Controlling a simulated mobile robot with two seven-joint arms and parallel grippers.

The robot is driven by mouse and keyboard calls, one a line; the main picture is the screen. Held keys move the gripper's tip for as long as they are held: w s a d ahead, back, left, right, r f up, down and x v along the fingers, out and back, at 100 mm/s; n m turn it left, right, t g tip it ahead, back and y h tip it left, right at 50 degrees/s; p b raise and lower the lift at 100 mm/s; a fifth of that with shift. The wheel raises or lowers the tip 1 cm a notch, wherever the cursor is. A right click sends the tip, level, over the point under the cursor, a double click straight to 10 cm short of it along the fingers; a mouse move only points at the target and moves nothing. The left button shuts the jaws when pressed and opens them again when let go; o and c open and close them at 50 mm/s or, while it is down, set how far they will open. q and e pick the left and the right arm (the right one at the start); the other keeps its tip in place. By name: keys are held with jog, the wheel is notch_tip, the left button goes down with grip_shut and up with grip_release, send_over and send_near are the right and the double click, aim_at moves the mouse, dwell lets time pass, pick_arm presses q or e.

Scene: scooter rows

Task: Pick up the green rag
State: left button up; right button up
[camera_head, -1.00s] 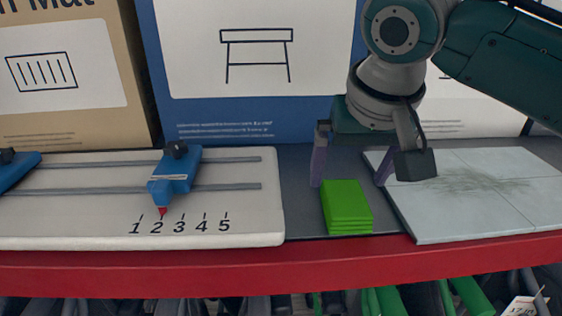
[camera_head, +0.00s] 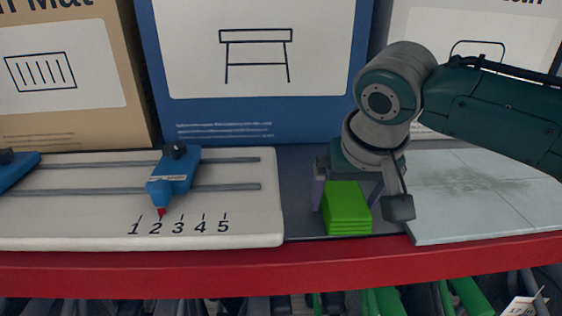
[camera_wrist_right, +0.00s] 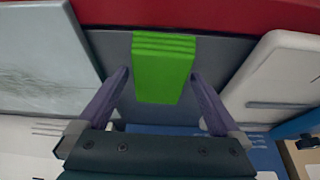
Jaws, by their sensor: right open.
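The green rag (camera_head: 346,207) is a folded, layered block lying on the dark grey shelf, close to the red front edge. It also shows in the right wrist view (camera_wrist_right: 163,68), between and just beyond the fingertips. My right gripper (camera_head: 348,192) is open and low over the shelf, with one finger on each side of the rag. In the right wrist view the fingers (camera_wrist_right: 160,80) stand apart from the rag, with a gap on both sides. In the head view the right finger is partly hidden behind the rag and wrist parts. My left gripper is not in view.
A white board (camera_head: 255,215) with blue sliders (camera_head: 174,175) and numbers lies left of the rag. A pale tiled panel (camera_head: 480,205) with a grey smudge lies right. Boxes (camera_head: 260,70) stand behind. The red shelf edge (camera_head: 300,268) runs along the front.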

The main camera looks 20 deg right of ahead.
jog(key=shift+f, duration=0.15)
jog(key=c, duration=1.2)
